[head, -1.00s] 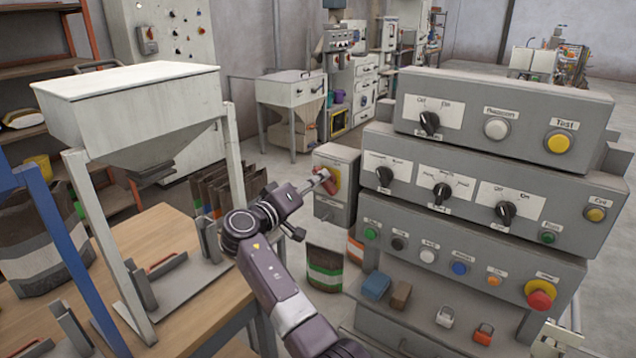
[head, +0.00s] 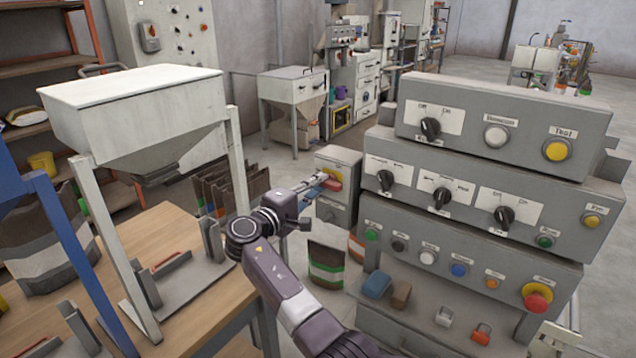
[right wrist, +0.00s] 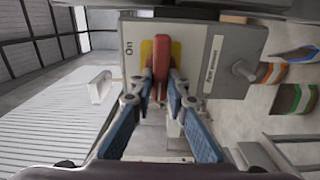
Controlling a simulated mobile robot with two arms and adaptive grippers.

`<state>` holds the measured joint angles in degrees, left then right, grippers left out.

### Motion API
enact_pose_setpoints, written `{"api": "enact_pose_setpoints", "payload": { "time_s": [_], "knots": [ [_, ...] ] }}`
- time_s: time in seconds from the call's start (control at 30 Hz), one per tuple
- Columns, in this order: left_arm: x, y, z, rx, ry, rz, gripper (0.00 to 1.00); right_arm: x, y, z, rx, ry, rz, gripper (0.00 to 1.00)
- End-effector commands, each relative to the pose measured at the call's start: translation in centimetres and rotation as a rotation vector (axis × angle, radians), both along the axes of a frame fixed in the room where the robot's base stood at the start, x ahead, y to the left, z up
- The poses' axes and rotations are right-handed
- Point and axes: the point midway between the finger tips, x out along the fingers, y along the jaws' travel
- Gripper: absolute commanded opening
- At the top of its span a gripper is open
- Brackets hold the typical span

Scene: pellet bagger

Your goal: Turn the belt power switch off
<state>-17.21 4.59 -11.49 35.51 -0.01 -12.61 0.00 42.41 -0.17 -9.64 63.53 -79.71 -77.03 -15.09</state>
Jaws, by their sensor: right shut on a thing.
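The belt power switch is a grey box (head: 342,160) with a red handle (head: 332,184) on a yellow plate, left of the stepped control panel. In the right wrist view the red handle (right wrist: 161,60) stands along the picture's vertical on the yellow plate (right wrist: 147,52), with an "On" label to its left. My right gripper (head: 318,182) is at the front of the box. In the right wrist view its fingertips (right wrist: 161,84) are closed on both sides of the handle's near end. My left gripper is not in view.
The stepped control panel (head: 505,122) with several knobs and buttons stands close to the right of my right arm. A white hopper (head: 135,105) on a stand is on the wooden table (head: 215,285) at left. Bags (head: 326,265) stand on the floor below the switch box.

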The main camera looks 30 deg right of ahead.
Motion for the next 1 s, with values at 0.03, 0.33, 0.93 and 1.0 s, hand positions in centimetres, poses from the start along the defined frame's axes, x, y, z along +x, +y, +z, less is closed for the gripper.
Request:
{"api": "enact_pose_setpoints", "payload": {
  "time_s": [0.03,0.33,0.93,1.0],
  "knots": [
    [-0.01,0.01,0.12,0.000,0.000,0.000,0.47,0.00,-0.11,0.16,-0.007,0.008,-0.001,0.00],
    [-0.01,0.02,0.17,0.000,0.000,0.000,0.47,0.00,-0.11,0.10,-0.015,0.028,-0.001,0.00],
    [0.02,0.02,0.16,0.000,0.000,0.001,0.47,-0.01,-0.07,0.01,-0.012,0.027,-0.001,0.32],
    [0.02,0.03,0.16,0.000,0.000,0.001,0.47,-0.01,-0.05,0.00,-0.012,0.027,-0.001,0.32]
  ]
}}
